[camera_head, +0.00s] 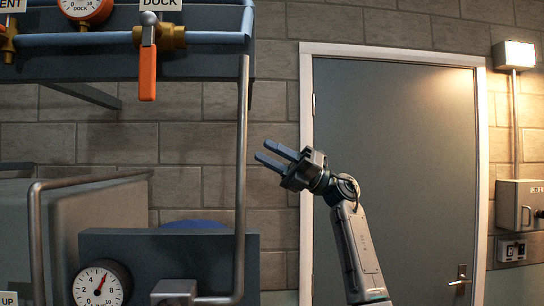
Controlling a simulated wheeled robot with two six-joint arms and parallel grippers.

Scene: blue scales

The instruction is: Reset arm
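My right gripper (264,151) is raised in the middle of the view, with its arm coming up from the lower right. Its two fingers point to the upper left and stand apart with nothing between them. The fingertips end just right of a vertical grey pipe (242,180) in the picture, with a small gap; I cannot tell the depth between them. My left gripper and arm are not in view.
An orange-handled valve (147,72) on a blue pipe (215,38) and an orange gauge (86,8) are at upper left. A white dial gauge (100,287) sits lower left. A grey door (400,150) stands behind my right arm. A wall box (520,205) is at right.

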